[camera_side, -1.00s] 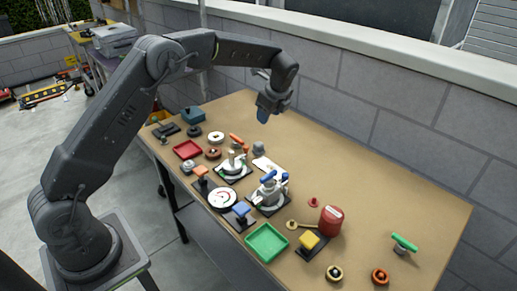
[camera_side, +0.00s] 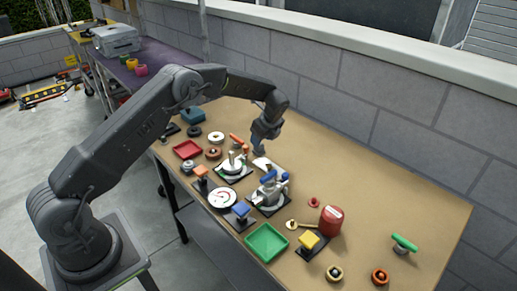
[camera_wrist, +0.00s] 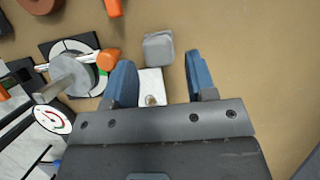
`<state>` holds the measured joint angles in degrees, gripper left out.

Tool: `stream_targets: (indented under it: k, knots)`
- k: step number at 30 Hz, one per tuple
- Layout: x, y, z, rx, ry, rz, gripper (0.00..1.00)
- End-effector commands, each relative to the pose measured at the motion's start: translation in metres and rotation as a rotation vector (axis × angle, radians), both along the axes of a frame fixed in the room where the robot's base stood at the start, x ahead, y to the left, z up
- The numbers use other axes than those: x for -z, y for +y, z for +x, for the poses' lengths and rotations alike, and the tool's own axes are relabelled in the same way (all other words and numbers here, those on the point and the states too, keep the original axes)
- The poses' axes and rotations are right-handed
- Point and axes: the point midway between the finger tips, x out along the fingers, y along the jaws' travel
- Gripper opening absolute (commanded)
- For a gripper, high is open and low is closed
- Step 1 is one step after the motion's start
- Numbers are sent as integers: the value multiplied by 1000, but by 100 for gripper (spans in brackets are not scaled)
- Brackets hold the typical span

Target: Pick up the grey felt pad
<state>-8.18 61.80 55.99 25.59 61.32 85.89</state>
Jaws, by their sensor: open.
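The grey felt pad (camera_wrist: 158,48) lies on the brown tabletop in the wrist view, a small light-grey block just beyond and between the tips of my gripper's two blue fingers. My gripper (camera_wrist: 159,62) is open and empty, with a finger to each side of the line to the pad. In the side view my gripper (camera_side: 259,149) points down, low over the far part of the table. There it covers most or all of the pad, so the remaining height above it is hard to tell.
A white plate (camera_wrist: 151,84) with a small metal piece lies between my fingers in the wrist view. A clamp with an orange handle (camera_wrist: 108,60) stands to the left. A green tray (camera_side: 267,243) and red canister (camera_side: 331,220) are nearer the front. Bare tabletop lies right of the pad.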

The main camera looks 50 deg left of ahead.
Motion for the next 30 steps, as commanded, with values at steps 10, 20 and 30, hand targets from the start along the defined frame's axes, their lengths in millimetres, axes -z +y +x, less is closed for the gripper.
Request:
stream_targets:
  k: [10, 20, 30]
  knots:
    - [42, 15, -3, 0, 0, -2, 51]
    - [42, 15, -3, 0, -1, -2, 39]
    - [42, 15, -2, 0, -1, -1, 14]
